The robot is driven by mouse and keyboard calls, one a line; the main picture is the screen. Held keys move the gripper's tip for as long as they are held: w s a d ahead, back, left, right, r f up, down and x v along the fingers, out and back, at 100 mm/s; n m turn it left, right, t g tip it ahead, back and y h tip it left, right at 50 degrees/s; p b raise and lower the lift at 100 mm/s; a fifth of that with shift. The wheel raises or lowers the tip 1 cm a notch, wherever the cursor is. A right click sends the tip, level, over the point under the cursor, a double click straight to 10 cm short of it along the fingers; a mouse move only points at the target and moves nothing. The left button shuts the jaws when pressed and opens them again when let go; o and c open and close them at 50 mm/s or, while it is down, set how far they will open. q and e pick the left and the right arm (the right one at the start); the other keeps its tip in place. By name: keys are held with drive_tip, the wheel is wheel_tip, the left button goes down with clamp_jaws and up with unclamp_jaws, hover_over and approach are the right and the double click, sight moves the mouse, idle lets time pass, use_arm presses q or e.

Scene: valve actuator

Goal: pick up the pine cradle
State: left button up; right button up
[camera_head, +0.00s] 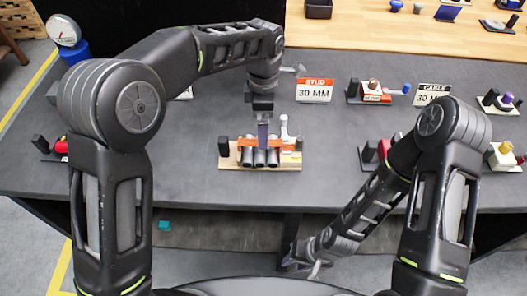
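The pine cradle (231,161) appears to be the light wooden base on the dark table near its front edge, at the picture's middle. My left gripper (262,134) points down right over the cradle's middle. Its fingers look edge-on, so I cannot tell its opening or whether it touches. My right gripper (304,264) hangs low in front of the table edge, fingers apart and empty, away from the cradle.
Small fixtures with red, orange and purple parts sit at the right and far left. A round gauge (63,30) stands at back left.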

use_arm(q)
wheel_tip(320, 180, down, 6)
drive_tip(key=shift+f, duration=0.2)
drive_tip(key=shift+f, duration=2.6)
drive_tip(key=shift+r, duration=0.1)
drive_tip(key=c, duration=1.8)
